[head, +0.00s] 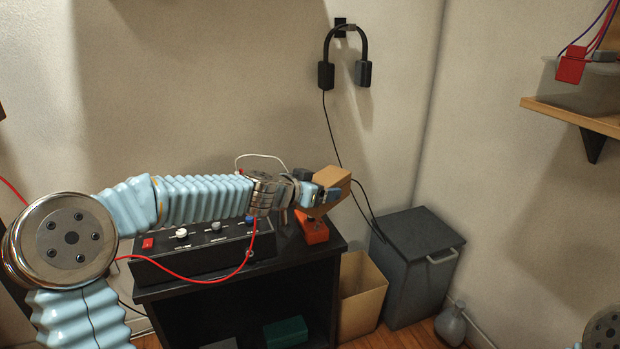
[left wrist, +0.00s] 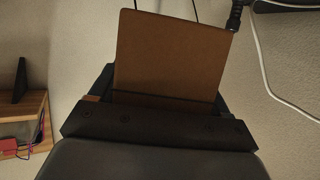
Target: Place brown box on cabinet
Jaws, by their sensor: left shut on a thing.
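The brown box (head: 331,188) is held at the end of my left arm in the head view, above the right end of the black cabinet (head: 290,296). My left gripper (head: 316,195) is shut on it. In the left wrist view the brown box (left wrist: 170,55) fills the space between the fingers, and its lower part is hidden by the gripper body. I cannot tell whether the box touches anything below. My right gripper is not in view; only a bit of my right arm shows at the lower right of the head view.
A black control box (head: 200,252) with knobs and a red cable takes up much of the cabinet top. An orange-red object (head: 312,228) sits near its right end, below the brown box. An open tan bin (head: 360,300) and a grey lidded bin (head: 415,265) stand to the right.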

